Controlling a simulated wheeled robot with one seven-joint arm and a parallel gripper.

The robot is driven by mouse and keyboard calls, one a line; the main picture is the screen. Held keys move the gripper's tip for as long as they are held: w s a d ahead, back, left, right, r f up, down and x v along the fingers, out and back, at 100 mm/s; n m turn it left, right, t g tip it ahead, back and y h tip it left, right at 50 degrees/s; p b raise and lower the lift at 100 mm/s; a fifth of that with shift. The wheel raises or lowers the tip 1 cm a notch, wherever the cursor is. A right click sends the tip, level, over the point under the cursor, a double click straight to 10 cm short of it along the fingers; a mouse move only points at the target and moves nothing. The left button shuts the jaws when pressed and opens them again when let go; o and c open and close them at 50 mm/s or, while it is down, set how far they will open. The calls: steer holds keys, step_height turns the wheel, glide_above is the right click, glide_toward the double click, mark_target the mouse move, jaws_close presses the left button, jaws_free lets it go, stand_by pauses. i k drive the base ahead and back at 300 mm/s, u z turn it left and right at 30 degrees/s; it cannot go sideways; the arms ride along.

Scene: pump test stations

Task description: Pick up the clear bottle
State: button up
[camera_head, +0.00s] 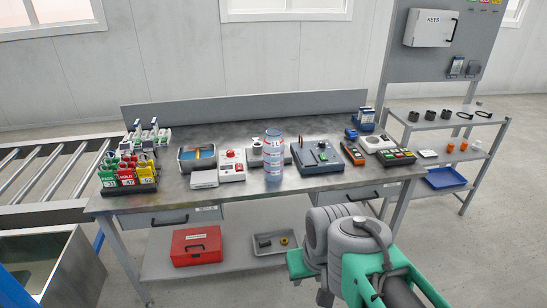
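A clear, bluish cylindrical bottle (273,170) with a blue top and pale label marks stands upright near the front edge of the workbench, at about the middle. It is in the head view, the only view given. My grey and teal arm is folded at the lower right, in front of the bench and well apart from the bottle. I cannot make out the gripper's fingers. Nothing is seen touching the bottle.
The workbench (225,205) holds a red-buttoned box (232,171) left of the bottle and a grey device (318,157) right of it. Colored tag holders (128,178) stand at the left end. A red case (197,246) lies on the lower shelf. A shelf rack stands right.

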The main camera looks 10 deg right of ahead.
mark_target(274, 142)
steer(key=z, duration=1.05)
steer(key=i, duration=1.05)
steer(key=u, duration=3.15)
steer(key=i, duration=0.5)
